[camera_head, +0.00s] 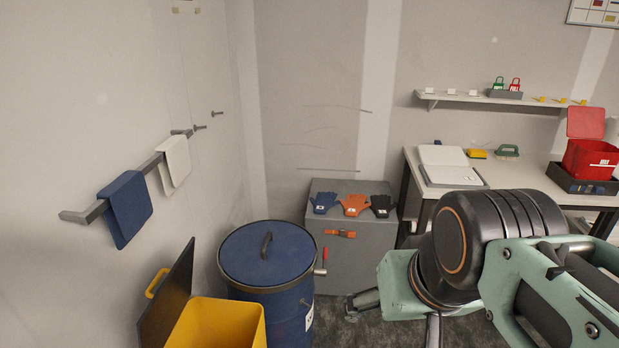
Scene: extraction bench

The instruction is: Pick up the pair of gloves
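Three gloves lie in a row on top of a grey cabinet (353,242) against the back wall: a blue glove (323,203) on the left, an orange glove (354,205) in the middle and a black glove (381,206) on the right. Each bears a small pale label. I cannot tell whether any of them is a stacked pair. My arm comes in from the lower right. The dark tip of my gripper (354,305) shows in front of the cabinet's lower part, below and apart from the gloves. Its opening is too small and partly hidden to judge.
A blue lidded drum (268,258) stands left of the cabinet, with a yellow bin (218,325) and its raised dark lid in front. A towel rail (85,215) juts from the left wall. A white bench (520,176) with a red box (590,158) stands at right.

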